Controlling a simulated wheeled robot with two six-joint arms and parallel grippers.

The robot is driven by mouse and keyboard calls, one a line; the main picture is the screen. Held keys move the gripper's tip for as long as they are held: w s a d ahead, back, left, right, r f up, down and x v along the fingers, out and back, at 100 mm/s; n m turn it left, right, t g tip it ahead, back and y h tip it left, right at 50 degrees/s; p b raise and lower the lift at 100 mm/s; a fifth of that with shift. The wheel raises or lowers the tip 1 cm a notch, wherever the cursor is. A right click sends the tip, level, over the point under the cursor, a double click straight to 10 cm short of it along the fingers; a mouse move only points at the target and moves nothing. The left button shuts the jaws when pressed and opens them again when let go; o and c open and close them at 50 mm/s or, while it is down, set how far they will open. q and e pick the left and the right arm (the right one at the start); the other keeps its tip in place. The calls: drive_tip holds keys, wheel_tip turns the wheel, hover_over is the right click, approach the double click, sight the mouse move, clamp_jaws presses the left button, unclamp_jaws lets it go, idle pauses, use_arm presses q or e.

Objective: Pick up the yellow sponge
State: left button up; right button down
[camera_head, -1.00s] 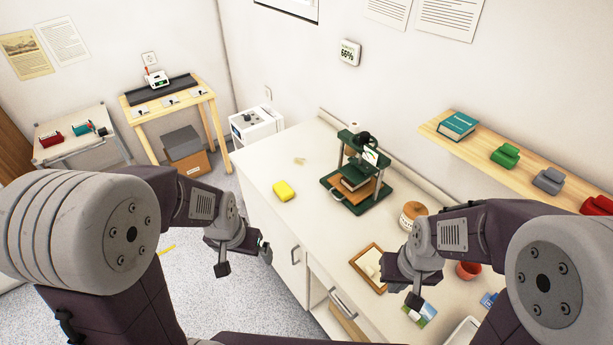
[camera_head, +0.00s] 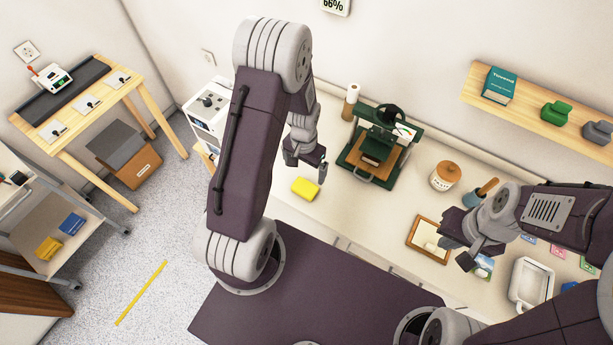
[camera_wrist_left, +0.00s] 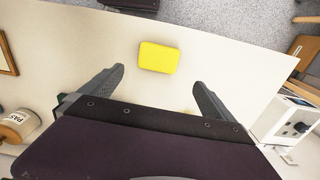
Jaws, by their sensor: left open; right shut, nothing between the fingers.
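The yellow sponge (camera_head: 305,188) lies flat on the white counter (camera_head: 335,205), near its front edge. My left gripper (camera_head: 306,164) is just behind and above the sponge in the head view, open and empty. In the left wrist view the sponge (camera_wrist_left: 158,57) is beyond the two spread fingertips (camera_wrist_left: 158,78), roughly centred between them and not touched. My right gripper (camera_head: 463,252) is shut and empty, above the counter near a wooden-framed board (camera_head: 428,238).
A green press (camera_head: 380,145) stands on the counter to the right of my left gripper. A lidded jar (camera_head: 445,176) and a white tray (camera_head: 530,283) are further right. A white machine (camera_head: 208,110) stands left of the counter.

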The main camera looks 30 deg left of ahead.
sight(305, 187)
use_arm(q)
drive_tip(key=f, duration=0.2)
drive_tip(key=f+p, duration=0.1)
drive_tip(key=shift+s+d, duration=0.3)
drive_tip(key=shift+s, duration=0.1)
drive_tip(key=shift+w+a+f, duration=0.1)
drive_tip(key=shift+a+f, duration=0.15)
drive_tip(key=shift+f, duration=0.2)
drive_tip(key=shift+f+p, duration=0.3)
drive_tip(key=shift+f, duration=0.05)
drive_tip(key=f, duration=0.2)
drive_tip(key=f+p, duration=0.1)
drive_tip(key=shift+d+f, duration=0.3)
drive_tip(key=shift+f, duration=0.05)
drive_tip(key=shift+a+f, duration=0.15)
drive_tip(key=shift+f, duration=0.2)
use_arm(e)
drive_tip(key=r, duration=0.2)
drive_tip(key=shift+d+r, duration=0.25)
drive_tip(key=shift+r, duration=0.15)
use_arm(q)
drive_tip(key=c, duration=1.3)
use_arm(e)
drive_tip(key=shift+d, duration=0.1)
